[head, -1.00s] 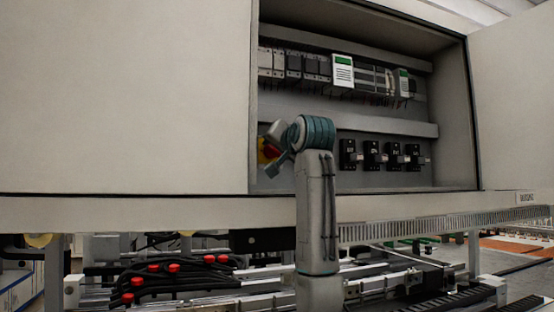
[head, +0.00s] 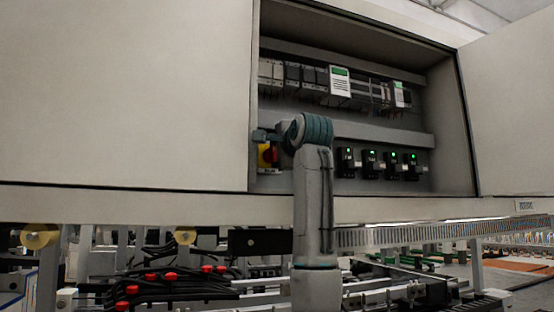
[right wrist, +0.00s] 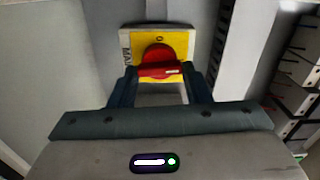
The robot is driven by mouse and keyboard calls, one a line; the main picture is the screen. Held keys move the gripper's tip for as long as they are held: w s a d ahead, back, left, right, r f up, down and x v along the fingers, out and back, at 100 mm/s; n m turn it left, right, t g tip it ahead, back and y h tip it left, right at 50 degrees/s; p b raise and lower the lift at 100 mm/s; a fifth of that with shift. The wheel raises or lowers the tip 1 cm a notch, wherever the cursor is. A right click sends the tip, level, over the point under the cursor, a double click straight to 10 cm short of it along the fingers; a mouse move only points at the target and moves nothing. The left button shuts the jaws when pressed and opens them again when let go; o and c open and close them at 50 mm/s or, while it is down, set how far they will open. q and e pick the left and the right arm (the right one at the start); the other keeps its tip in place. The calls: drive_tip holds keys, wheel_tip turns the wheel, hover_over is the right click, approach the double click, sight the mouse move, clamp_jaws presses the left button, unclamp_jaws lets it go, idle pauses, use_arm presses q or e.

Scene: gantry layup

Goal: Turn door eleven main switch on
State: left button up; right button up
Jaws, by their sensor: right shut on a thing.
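The main switch is a red rotary handle (right wrist: 158,62) on a yellow plate (right wrist: 181,42) in the right wrist view. Part of the lettering "MAIN" shows on the plate's left side. In the head view the red handle (head: 271,157) and yellow plate (head: 263,160) are partly hidden by my right arm. My right gripper (right wrist: 159,73) is shut on the red handle, one finger at each side of its grip bar. The same gripper (head: 264,136) shows in the head view at the cabinet's left inner side. My left gripper is not in view.
The open cabinet holds an upper row of modules (head: 300,75) and a lower row of black breakers (head: 370,165) with lit green lamps. A door panel (head: 510,120) stands open at right. Rails and cables with red caps (head: 170,276) lie below.

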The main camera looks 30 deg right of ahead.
drive_tip(key=shift+m, duration=0.5)
drive_tip(key=o, duration=1)
drive_tip(key=b+v, duration=0.5)
drive_tip(key=v, duration=0.5)
drive_tip(key=shift+s+a+b, duration=0.15)
drive_tip(key=shift+s+b, duration=0.2)
drive_tip(key=shift+f, duration=0.1)
